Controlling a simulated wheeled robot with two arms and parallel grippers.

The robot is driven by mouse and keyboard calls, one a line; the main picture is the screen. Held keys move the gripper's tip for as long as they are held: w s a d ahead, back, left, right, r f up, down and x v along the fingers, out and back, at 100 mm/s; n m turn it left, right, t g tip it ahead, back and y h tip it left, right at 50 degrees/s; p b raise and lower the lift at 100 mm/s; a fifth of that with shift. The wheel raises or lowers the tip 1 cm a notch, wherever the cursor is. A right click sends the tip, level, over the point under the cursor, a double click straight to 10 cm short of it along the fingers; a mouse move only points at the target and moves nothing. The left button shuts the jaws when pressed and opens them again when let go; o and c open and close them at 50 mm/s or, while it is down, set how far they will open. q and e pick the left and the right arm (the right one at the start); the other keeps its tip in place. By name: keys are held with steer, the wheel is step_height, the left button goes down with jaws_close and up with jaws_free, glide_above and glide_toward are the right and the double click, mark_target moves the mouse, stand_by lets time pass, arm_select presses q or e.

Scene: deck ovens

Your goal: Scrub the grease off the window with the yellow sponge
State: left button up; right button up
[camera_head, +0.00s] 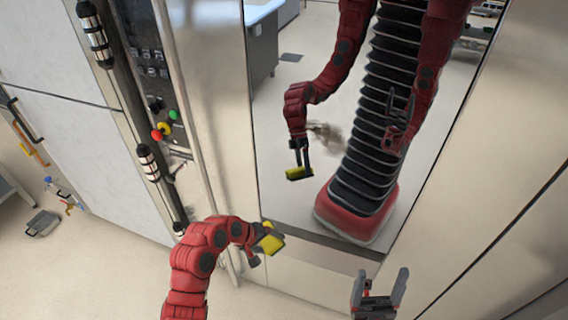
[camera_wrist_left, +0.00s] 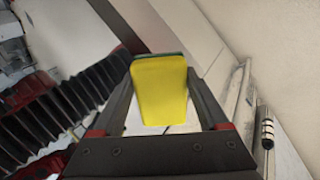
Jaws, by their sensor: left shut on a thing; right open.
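The window (camera_head: 300,95) is a tall glossy pane that mirrors my arms and column. A brownish grease smudge (camera_head: 328,136) shows on its middle left part. My left gripper (camera_head: 262,241) is shut on the yellow sponge (camera_head: 271,243), below and left of the smudge, near the pane's lower left corner. In the left wrist view the sponge (camera_wrist_left: 160,88) sits between both fingers, with a darker green layer at its far edge. I cannot tell whether the sponge touches the oven front. My right gripper (camera_head: 380,288) is open and empty, low in front of the panel below the pane.
Left of the window is a control panel with red, yellow and green buttons (camera_head: 164,128) and protruding cylindrical handles (camera_head: 147,160). Pale cabinet doors (camera_head: 60,60) extend farther left. A grey dustpan-like object (camera_head: 42,223) lies on the floor at far left.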

arm_select(q)
steer(key=w+d+r+n+t+h+p, duration=0.1)
steer(key=w+d+r+n+t, duration=0.2)
steer(key=r, duration=0.4)
steer(key=w+d+r+n+t+p, duration=0.1)
steer(key=d+r+n+t, duration=0.15)
steer(key=r+t, duration=0.35)
steer(key=n+t+y, duration=0.1)
steer(key=n+t, duration=0.1)
steer(key=t, duration=0.2)
glide_toward(306, 140)
steer(key=s, duration=0.1)
steer(key=shift+p+x, duration=0.6)
steer(key=shift+x, duration=2.15)
steer(key=shift+a, duration=0.1)
steer(key=shift+b+x, duration=0.5)
steer(key=shift+x, duration=0.5)
